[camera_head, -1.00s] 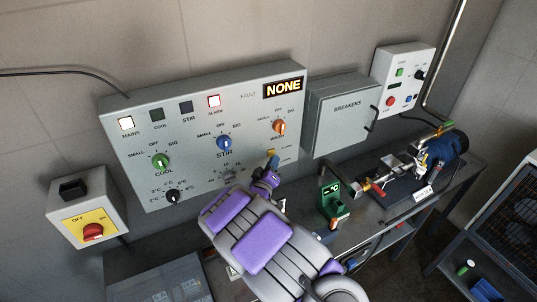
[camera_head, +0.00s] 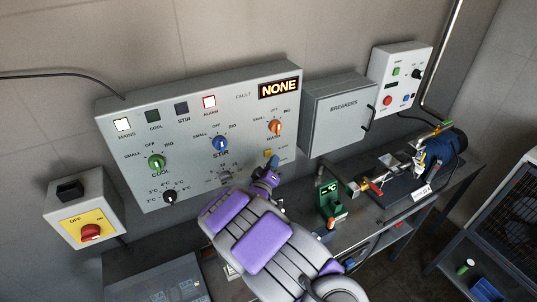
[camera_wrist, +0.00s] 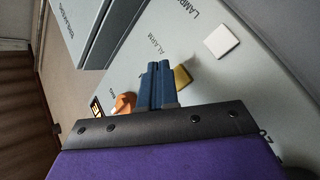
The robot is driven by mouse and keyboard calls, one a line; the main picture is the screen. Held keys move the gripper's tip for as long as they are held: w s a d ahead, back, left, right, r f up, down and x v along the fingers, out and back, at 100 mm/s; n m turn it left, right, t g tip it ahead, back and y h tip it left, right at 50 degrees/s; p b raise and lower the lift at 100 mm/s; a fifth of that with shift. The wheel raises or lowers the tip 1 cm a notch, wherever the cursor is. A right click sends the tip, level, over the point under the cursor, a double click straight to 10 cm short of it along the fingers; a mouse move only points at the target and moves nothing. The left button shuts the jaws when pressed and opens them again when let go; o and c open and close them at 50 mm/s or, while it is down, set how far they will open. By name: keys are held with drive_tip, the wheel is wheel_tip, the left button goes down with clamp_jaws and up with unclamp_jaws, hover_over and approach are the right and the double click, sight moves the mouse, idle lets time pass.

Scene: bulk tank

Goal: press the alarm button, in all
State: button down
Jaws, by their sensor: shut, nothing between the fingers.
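The grey control panel (camera_head: 190,165) hangs on the wall, with a small yellow button (camera_head: 267,153) near its lower right. The yellow button shows in the wrist view (camera_wrist: 182,77), beside the word ALARM and partly behind my fingers. My gripper (camera_head: 273,161) is shut and empty, its tips just below and right of the button in the head view. In the wrist view, the blue fingers (camera_wrist: 158,68) are together beside the button; I cannot tell whether they touch it. The ALARM lamp (camera_head: 209,102) is lit, and the fault display (camera_head: 279,88) reads NONE.
An orange knob (camera_head: 275,127) sits above the button, and a white square (camera_wrist: 221,40) near it. A breaker box (camera_head: 338,115) is right of the panel. A green device (camera_head: 331,200) and a pump (camera_head: 440,150) stand on the bench below.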

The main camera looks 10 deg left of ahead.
drive_tip(key=shift+a, duration=0.1)
drive_tip(key=shift+w+a+p, duration=0.3)
drive_tip(key=shift+a+p, duration=0.3)
drive_tip(key=shift+a, duration=0.1)
drive_tip(key=shift+d, duration=0.1)
drive_tip(key=shift+d, duration=0.15)
drive_tip(key=shift+w+a, duration=0.2)
drive_tip(key=shift+a, duration=0.1)
drive_tip(key=shift+d, duration=0.1)
idle(0.5)
drive_tip(key=shift+s+d, duration=0.55)
